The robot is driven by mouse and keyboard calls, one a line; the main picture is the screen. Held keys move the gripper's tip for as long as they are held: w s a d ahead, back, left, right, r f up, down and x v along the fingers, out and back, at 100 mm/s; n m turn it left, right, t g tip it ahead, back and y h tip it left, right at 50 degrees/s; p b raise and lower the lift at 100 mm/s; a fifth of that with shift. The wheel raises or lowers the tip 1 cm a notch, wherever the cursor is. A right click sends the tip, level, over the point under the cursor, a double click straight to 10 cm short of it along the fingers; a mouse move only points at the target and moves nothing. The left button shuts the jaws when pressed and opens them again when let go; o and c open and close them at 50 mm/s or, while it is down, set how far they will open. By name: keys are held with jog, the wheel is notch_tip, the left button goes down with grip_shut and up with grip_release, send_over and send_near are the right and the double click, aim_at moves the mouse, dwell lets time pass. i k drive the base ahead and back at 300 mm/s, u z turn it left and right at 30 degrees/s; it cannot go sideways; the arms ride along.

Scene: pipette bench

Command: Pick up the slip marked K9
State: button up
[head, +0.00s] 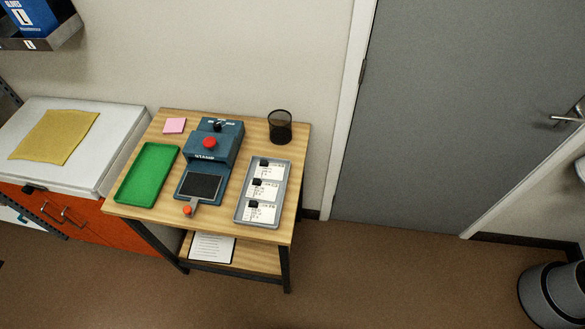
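Several white slips lie in a column in a grey tray (240,215) on the right side of a small wooden table. The far slip (270,171), the middle slip (268,191) and the near slip (267,212) each carry a black block or clip and small dark print. The print is too small to read, so I cannot tell which is marked K9. My gripper is not in view.
A blue stamp machine (220,150) with a red button stands mid-table, left of the grey tray. A green tray (148,173), pink notes (174,125) and a black mesh cup (280,128) share the wooden table (225,222). Floor in front is clear; a grey bin (552,295) stands right.

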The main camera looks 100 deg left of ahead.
aim_at(264, 170)
jog(key=u, duration=3.25)
jog(key=i, duration=0.1)
jog(key=z, duration=0.75)
jog(key=k, duration=0.2)
jog(key=u, duration=2.2)
jog(key=i, duration=0.8)
jog(key=u, duration=0.2)
jog(key=k, duration=0.7)
jog(key=z, duration=0.2)
jog(key=i, duration=0.9)
jog(key=u, duration=0.05)
